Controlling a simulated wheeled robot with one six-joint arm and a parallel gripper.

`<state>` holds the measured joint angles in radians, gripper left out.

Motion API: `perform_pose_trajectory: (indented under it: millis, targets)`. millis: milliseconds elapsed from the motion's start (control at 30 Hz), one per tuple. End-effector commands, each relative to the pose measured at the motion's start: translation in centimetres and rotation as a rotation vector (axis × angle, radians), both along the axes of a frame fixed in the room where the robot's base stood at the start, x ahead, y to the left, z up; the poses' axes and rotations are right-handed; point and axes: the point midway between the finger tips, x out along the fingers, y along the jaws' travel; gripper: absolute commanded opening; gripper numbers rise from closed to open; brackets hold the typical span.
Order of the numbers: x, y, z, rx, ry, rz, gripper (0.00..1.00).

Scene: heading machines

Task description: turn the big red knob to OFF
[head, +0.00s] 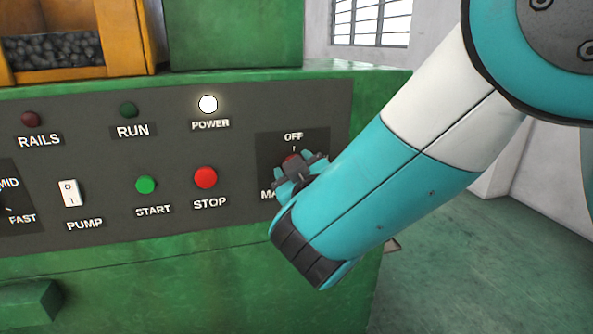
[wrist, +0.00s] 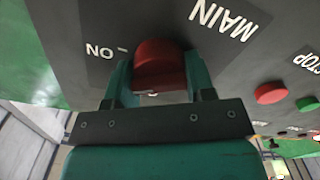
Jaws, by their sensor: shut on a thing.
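The big red knob (wrist: 160,62) sits on a dark square plate on the machine panel. In the wrist view it lies between the two teal fingers of my gripper (wrist: 161,78), which are shut on its sides. In the head view only a bit of red knob (head: 290,158) shows above my gripper (head: 299,174). The OFF label (head: 293,136) is above the knob, with a small tick under it. The ON label (wrist: 99,51) and the MAIN label (wrist: 223,19) show in the wrist view. I cannot tell which mark the knob points to.
A red STOP button (head: 205,178) and green START button (head: 146,185) are left of the knob. The white PUMP switch (head: 70,193) is farther left. The POWER lamp (head: 208,104) glows white; the RUN lamp (head: 129,110) and RAILS lamp (head: 32,119) are dark.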

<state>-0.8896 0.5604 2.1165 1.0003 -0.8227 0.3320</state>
Motion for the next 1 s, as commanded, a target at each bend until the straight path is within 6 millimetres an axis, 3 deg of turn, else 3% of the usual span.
perform_pose_trajectory:
  millis: [1000]
  targets:
    - [-0.1, 0.29, -0.22, -0.873, -0.251, 0.002, 0.26]
